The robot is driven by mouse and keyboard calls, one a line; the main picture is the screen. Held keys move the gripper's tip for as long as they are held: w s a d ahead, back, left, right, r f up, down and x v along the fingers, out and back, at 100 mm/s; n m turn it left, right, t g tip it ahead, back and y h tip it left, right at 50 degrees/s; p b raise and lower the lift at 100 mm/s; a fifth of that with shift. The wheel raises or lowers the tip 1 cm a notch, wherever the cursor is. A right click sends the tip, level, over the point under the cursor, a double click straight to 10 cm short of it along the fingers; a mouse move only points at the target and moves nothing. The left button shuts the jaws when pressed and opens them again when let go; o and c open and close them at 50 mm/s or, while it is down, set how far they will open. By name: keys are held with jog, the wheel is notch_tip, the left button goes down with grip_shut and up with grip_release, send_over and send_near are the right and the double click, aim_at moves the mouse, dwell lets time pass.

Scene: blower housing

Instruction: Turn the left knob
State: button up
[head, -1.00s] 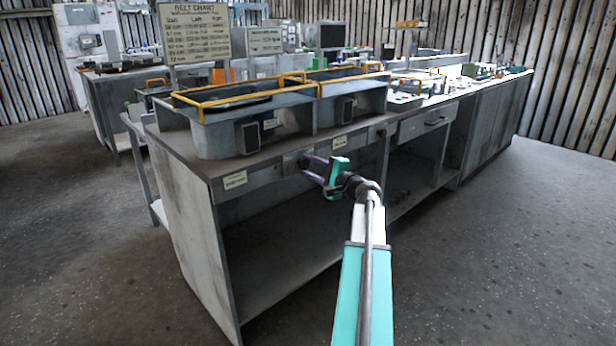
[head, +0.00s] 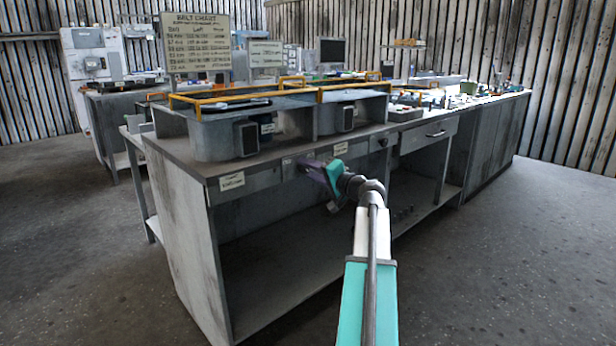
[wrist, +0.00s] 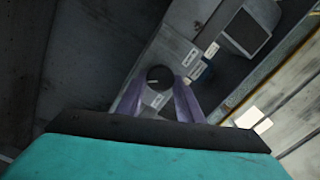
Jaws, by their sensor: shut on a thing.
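In the wrist view the left knob (wrist: 160,77) is a dark round knob with a short pale mark, on the grey front rail of the bench. My gripper (wrist: 162,80) has its two purple fingers on opposite sides of this knob, shut on it. In the head view my gripper (head: 311,166) is at the rail below the two blower housings, and its fingers and wrist hide the left knob. The right knob (head: 382,142) is dark and sits further right on the same rail, untouched.
Two grey housings with yellow bars, the left one (head: 215,138) and the right one (head: 350,110), stand on the bench. White labels (head: 231,181) are on the rail. Below is an open shelf bay (head: 290,265). The floor in front (head: 500,270) is clear.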

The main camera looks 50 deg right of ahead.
jog(key=shift+r, duration=0.1)
dwell(0.4)
jog(key=o, duration=1.1)
jog(key=shift+c, duration=0.2)
jog(key=s+a+p, duration=0.1)
jog(key=s+p, duration=0.1)
jog(key=s, duration=1.1)
jog(key=shift+s+p, duration=0.35)
jog(key=shift+p, duration=0.05)
